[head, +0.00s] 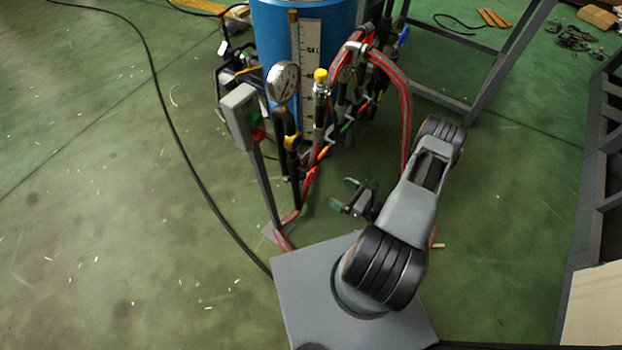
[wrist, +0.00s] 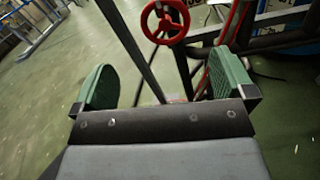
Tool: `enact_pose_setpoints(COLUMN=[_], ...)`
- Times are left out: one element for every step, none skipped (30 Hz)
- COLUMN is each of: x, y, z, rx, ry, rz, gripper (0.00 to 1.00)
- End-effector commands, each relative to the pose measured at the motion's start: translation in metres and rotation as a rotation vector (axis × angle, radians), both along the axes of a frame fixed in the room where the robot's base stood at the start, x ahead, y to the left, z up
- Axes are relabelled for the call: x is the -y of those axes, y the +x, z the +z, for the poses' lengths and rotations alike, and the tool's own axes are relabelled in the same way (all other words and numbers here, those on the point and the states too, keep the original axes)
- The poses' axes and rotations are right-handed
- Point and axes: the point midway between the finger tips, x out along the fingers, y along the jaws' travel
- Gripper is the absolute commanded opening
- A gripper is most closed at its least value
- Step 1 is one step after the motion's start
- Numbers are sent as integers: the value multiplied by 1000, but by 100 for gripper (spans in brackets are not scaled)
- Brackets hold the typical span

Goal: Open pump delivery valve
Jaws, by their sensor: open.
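A red handwheel valve (wrist: 165,21) shows at the top of the wrist view, ahead of my gripper and between the lines of its two fingers. In the head view a small red valve part (head: 311,174) sits low on the pipework, left of my gripper; I cannot tell for sure that it is the same wheel. My gripper (head: 344,194) is open and empty, with green finger pads pointing left toward the pipework. In the wrist view (wrist: 165,82) the pads stand wide apart, clear of the wheel. No label shows which valve is the pump delivery valve.
A blue tank (head: 275,45) stands behind the pipework, with a pressure gauge (head: 284,80) in front. A grey switch box (head: 241,115) with green and red buttons stands on a post at left. A red hose (head: 405,100) hangs behind my gripper. A black cable (head: 170,120) crosses open floor.

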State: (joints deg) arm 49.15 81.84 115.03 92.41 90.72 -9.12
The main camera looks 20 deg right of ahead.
Motion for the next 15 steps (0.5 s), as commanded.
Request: enact_pose_setpoints(x=[0, -1, -1, -3, -5, -7, -10, -13, -18, -21, -24, -29, -32, -36, -40], y=[-1, -1, 1, 3, 5, 9, 12, 16, 21, 26, 30, 36, 41, 45, 52], z=[-7, -9, -11, -12, -13, -13, -13, -13, -13, -13, -13, -13, -13, -13, -13], rx=[-6, -10, -11, -12, -13, -13, -13, -14, -13, -13, -12, -12, -12, -12, -12], ry=[9, 13, 15, 17, 18, 19, 19, 19, 18, 17, 17, 17, 17, 17, 16], rz=[-18, -26, -34, -37, -38, -40, -39, -38, -36, -35, -35, -35, -35, -34, -33], gripper=[100, 100, 100, 100, 100, 100, 100, 100, 100, 100, 100, 100, 100, 100, 100])
